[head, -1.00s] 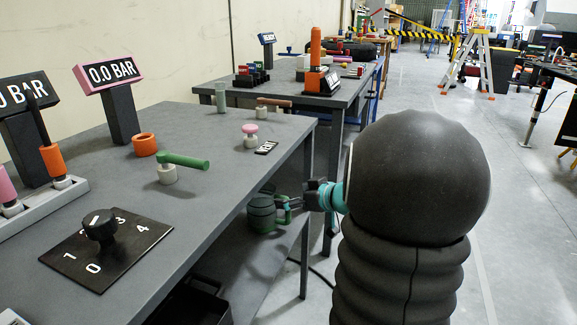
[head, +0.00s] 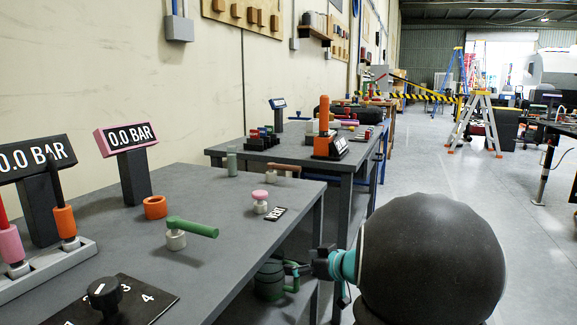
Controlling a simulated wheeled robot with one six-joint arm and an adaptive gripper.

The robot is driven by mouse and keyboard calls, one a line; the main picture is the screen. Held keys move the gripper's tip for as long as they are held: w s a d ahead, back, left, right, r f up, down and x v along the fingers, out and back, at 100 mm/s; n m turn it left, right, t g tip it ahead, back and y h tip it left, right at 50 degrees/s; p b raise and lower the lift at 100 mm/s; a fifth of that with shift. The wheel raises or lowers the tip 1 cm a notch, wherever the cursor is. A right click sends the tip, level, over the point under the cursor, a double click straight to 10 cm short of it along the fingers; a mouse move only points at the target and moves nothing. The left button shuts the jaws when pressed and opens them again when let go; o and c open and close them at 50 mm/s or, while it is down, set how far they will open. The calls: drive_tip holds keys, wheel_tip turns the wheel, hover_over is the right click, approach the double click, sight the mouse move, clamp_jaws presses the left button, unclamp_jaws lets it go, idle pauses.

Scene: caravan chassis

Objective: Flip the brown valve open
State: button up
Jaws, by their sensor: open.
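The brown valve (head: 284,168) is on the far part of the near grey table, beyond the pink knob. Its brown handle lies roughly level, pointing to the right, on a pale base. My gripper (head: 294,268) is at the right side of the near table, below the tabletop level in the picture and well short of the brown valve. It is open; its fingers are small and dark here. The fingers overlap a green can-like object (head: 268,281) in the picture; I cannot tell whether they touch it.
The near table (head: 225,262) also holds a green-handled valve (head: 190,229), a pink knob (head: 260,197), an orange ring (head: 155,207), a dial (head: 103,293) and two 0.0 BAR displays, one pink-framed (head: 127,136). A second table (head: 345,157) stands behind.

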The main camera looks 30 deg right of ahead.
drive_tip(key=d+h, duration=0.2)
drive_tip(key=d+f+m+h, duration=0.1)
drive_tip(key=d+h, duration=0.1)
drive_tip(key=d, duration=0.1)
drive_tip(key=shift+s+d+f, duration=0.15)
drive_tip(key=shift+s+d, duration=0.05)
drive_tip(key=c, duration=1.2)
drive_tip(key=s+d+h, duration=0.1)
drive_tip(key=s+d+m+g+h, duration=0.2)
drive_tip(key=shift+d+f+h, duration=0.25)
drive_tip(key=shift+d+h, duration=0.05)
drive_tip(key=shift+h, duration=0.1)
clamp_jaws()
drive_tip(key=s+a+m+g+h, duration=0.2)
drive_tip(key=s+a+m+g, duration=0.15)
drive_tip(key=s, duration=0.45)
drive_tip(key=s+a+r+n+y, duration=0.1)
drive_tip(key=s+a, duration=0.3)
drive_tip(key=a, duration=0.5)
drive_tip(key=s+a+r+n+g+y, duration=0.1)
drive_tip(key=s+a+y, duration=0.2)
drive_tip(key=a, duration=0.6)
drive_tip(key=s+a+r+n+g+y, duration=0.1)
drive_tip(key=s+a+y, duration=0.1)
drive_tip(key=s+a, duration=0.5)
drive_tip(key=a, duration=0.3)
drive_tip(key=shift+s, duration=0.15)
drive_tip(key=shift+d, duration=0.2)
